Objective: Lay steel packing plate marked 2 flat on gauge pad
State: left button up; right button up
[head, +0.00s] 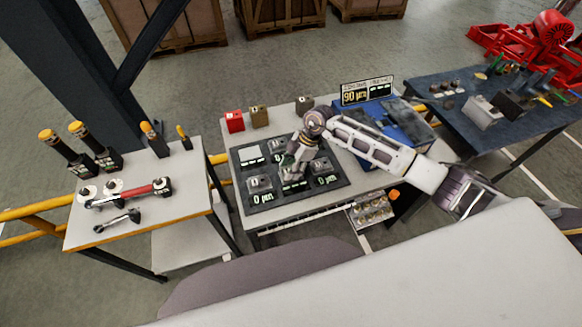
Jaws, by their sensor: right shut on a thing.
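A black gauge mat (339,183) lies on the middle white table. Grey pieces with small white labels stand on it, at its back (277,145), left front (259,183) and right (325,165). Green-white "0 µm" readings glow along its front. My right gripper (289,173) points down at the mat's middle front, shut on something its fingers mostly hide. I cannot read a 2 on it or tell whether it touches the mat. A red block (234,121), an olive block (259,116) and a grey block (304,104) stand behind the mat. My left gripper is not in view.
A display (366,91) reading "90 µm" and a blue case (397,125) stand at the right of the table. A side table (138,205) at left holds tools. A dark bench (490,100) with several parts is at right. My right arm crosses the table's right part.

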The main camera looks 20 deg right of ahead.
jog(key=shift+f, duration=0.7)
dwell(0.4)
jog(key=o, duration=1.4)
jog(key=shift+f, duration=0.1)
jog(key=v, duration=1.2)
